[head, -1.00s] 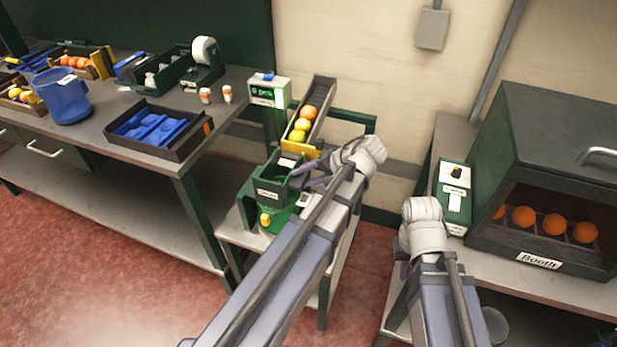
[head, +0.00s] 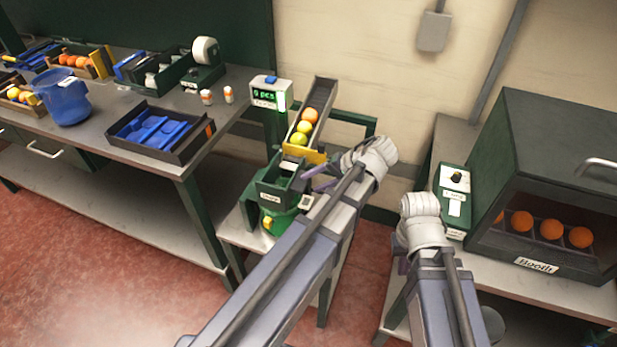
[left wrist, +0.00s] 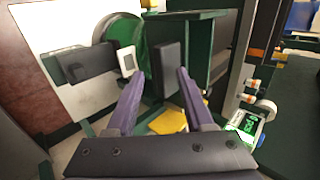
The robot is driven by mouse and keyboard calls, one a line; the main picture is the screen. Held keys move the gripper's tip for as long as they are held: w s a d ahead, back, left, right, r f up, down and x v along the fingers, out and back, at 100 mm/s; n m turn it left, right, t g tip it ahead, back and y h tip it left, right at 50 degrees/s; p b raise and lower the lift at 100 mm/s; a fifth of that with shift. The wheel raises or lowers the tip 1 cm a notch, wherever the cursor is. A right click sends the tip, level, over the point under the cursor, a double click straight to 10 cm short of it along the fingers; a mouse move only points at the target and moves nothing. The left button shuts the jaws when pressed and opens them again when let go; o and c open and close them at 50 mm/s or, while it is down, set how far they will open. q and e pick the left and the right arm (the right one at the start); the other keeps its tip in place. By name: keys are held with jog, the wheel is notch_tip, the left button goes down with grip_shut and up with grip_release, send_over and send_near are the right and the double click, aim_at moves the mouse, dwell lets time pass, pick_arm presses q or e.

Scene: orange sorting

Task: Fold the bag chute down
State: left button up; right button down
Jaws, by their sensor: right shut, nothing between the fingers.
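The bag chute appears to be the dark green, open-topped box (head: 283,184) on the green stand at the middle table. It also shows in the left wrist view (left wrist: 203,45); I cannot tell whether it is fully up or folded. My left gripper (head: 316,179) is just right of it in the head view, with its purple fingers apart. In the left wrist view the open fingers (left wrist: 160,76) point toward a dark upright plate (left wrist: 167,66) near the chute, with no clear grip on it. My right gripper (head: 403,266) is by the right bench, mostly hidden behind its own wrist, shut and empty.
A sloped rail (head: 321,98) with several fruits stands behind the chute, beside a counter display (head: 270,94). The left bench holds a black tray (head: 193,147) and a blue bucket (head: 66,97). A booth (head: 558,150) with oranges stands at right.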

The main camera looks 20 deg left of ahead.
pick_arm(q)
jog(key=shift+f+p+v, duration=0.2)
jog(key=shift+p+v, duration=0.8)
jog(key=shift+v, duration=1.55)
jog(key=shift+w+d, duration=0.15)
jog(key=shift+d, duration=0.05)
jog(key=s+d+f+t+h, duration=0.1)
jog(key=s+d+f+h, duration=0.1)
jog(key=s+f+h, duration=0.6)
jog(key=s+d+r+m+p, duration=0.1)
jog(key=s+d+r+m, duration=0.2)
jog(key=d, duration=0.7)
jog(key=shift+s+d+m+g+p, duration=0.4)
jog(key=shift+s+m, duration=0.2)
jog(key=shift+s, duration=0.65)
